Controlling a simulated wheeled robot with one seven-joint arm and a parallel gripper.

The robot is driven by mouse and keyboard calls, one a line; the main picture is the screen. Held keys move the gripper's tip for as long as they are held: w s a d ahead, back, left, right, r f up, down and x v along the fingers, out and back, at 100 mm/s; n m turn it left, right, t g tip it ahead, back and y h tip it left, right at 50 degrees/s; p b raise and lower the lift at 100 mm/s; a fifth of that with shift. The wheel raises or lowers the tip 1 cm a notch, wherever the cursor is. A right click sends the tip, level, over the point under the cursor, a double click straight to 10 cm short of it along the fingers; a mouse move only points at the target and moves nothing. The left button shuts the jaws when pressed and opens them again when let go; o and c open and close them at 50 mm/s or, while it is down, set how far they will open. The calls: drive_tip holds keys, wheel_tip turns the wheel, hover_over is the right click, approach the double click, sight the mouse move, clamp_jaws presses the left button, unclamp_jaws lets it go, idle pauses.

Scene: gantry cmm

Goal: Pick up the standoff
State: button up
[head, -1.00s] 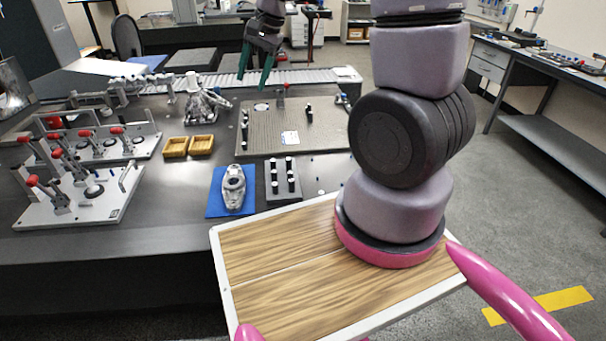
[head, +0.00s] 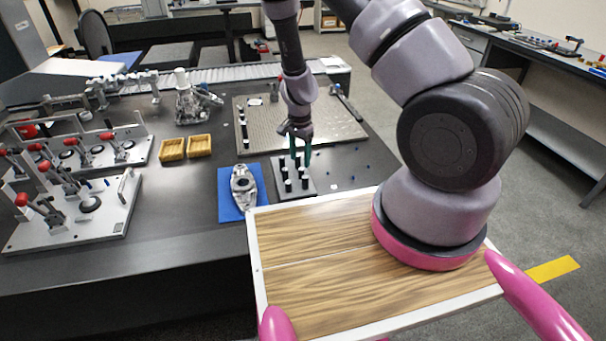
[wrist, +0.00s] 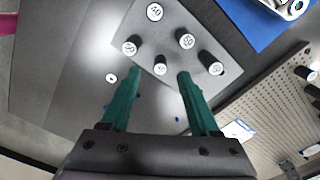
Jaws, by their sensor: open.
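Several standoffs, black cylinders with white numbered tops, stand upright on a grey plate (head: 312,187). In the wrist view the plate (wrist: 160,38) holds several of them, including one at the top (wrist: 155,12), one at the left (wrist: 130,46) and one at the right (wrist: 210,63). My gripper (head: 300,160) has green fingers pointing down over this plate. In the wrist view my gripper (wrist: 159,74) is open, and one standoff (wrist: 160,67) shows between its fingertips. I cannot tell how far the tips are above it. Which standoff is meant is not clear.
A blue mat (head: 226,203) with a metal casting (head: 243,187) lies just left of the plate. A perforated board (head: 335,125) is behind it. Small blue pieces (head: 353,176) are scattered to the right. Two wooden trays (head: 199,145) and clamp fixtures (head: 70,220) stand further left.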

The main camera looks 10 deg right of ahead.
sight(301, 169)
drive_tip(key=f, duration=0.7)
drive_tip(key=shift+w+d, duration=0.25)
clamp_jaws()
